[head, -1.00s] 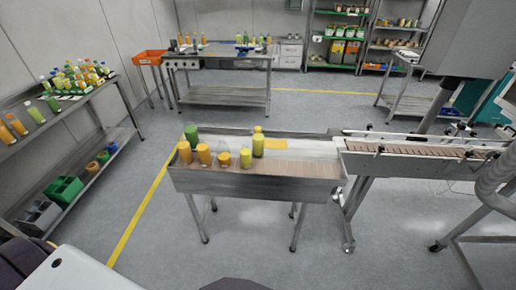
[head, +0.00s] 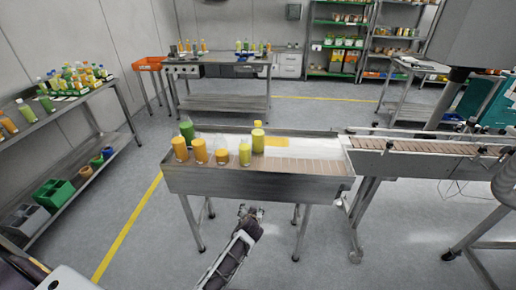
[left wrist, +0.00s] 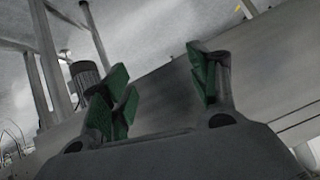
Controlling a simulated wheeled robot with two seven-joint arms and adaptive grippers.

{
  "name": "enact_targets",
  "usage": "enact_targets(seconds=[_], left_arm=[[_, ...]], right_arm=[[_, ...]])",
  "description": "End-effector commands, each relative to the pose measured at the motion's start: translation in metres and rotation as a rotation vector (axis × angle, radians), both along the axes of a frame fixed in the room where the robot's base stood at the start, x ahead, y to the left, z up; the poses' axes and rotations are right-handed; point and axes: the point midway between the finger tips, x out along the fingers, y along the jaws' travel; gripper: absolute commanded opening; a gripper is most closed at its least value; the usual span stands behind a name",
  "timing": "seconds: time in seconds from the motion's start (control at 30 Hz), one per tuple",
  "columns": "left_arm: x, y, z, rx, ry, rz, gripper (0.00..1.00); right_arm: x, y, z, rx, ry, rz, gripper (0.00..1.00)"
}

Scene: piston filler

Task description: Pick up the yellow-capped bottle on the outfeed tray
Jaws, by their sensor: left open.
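The metal outfeed tray (head: 262,184) stands in the middle of the head view with several bottles at its left end. A tall yellow bottle (head: 258,139), apparently yellow-capped, stands upright at the back. A shorter yellow-green bottle (head: 245,155) stands just in front of it; cap colours are too small to be sure. My left gripper (head: 250,211) is in front of the tray, below its rim and apart from the bottles. In the left wrist view, its green-padded fingers (left wrist: 160,72) are spread and empty, facing a grey metal surface. My right gripper is not in view.
Orange bottles (head: 200,151) and a green bottle (head: 187,131) crowd the tray's left end. A conveyor (head: 420,148) adjoins the tray on the right. The tray's front wall and legs are close to my left arm. A bottle-laden shelf (head: 62,106) stands at left.

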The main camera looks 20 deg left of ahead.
Motion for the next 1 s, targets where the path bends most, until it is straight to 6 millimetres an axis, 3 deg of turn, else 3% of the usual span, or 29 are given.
enact_targets(seconds=[0.1, 0.3, 0.6, 1.0], left_arm=[[0.022, 0.01, 0.046, 0.004, -0.097, 0.064, 0.6], [0.035, 0.024, 0.102, 0.005, -0.202, 0.142, 0.6], [0.049, 0.038, 0.164, 0.0, -0.335, 0.223, 0.6], [0.087, 0.033, 0.221, 0.01, -0.506, 0.24, 0.6]], right_arm=[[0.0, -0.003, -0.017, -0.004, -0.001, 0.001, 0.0], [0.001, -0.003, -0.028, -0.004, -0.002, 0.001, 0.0], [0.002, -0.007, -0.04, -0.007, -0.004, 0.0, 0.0], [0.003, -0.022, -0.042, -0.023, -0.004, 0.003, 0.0]])
